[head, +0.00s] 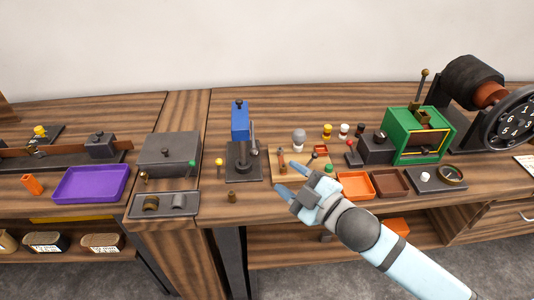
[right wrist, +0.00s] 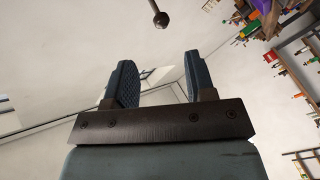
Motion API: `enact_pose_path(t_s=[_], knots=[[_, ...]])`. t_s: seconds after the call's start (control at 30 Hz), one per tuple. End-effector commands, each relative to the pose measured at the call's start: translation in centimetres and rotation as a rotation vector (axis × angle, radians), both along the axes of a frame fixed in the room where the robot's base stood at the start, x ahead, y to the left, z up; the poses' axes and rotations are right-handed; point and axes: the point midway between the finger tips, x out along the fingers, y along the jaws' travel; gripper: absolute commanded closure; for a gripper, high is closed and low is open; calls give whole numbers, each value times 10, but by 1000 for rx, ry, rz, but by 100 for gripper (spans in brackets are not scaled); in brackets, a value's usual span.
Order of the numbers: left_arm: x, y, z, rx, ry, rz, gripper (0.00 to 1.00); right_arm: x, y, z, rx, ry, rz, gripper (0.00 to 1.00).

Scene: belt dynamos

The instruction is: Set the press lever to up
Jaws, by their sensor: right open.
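The press is a blue upright body (head: 240,116) on a dark base (head: 243,165), left of centre in the head view. A thin grey lever (head: 253,138) shows at its right side; it is too small to tell its exact setting. My right gripper (head: 283,175) is to the right of the press and nearer the front, pointing left, apart from it. In the right wrist view its fingers (right wrist: 158,85) are spread with nothing between them. A dark round knob on a thin rod (right wrist: 160,19) shows beyond the fingertips. My left gripper is not seen.
A wooden board with small parts (head: 288,158) lies beside my right gripper. A grey box (head: 169,153) and purple tray (head: 90,184) are on the left. Orange (head: 356,185) and brown (head: 392,182) trays and a green machine (head: 418,134) stand on the right.

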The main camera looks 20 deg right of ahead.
Motion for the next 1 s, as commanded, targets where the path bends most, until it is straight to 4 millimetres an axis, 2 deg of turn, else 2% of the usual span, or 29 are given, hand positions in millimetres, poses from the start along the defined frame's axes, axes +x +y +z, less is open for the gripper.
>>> enact_pose_path(t_s=[0.17,0.4,0.6,0.8,1.0], knots=[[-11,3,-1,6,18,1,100,27,10,3,3,0,-1,50],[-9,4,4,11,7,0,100,75,30,3,4,1,-1,50],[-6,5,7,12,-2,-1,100,106,43,2,3,2,-1,50],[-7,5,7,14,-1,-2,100,120,49,1,4,4,-1,50],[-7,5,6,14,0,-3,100,122,50,0,4,5,0,50]])
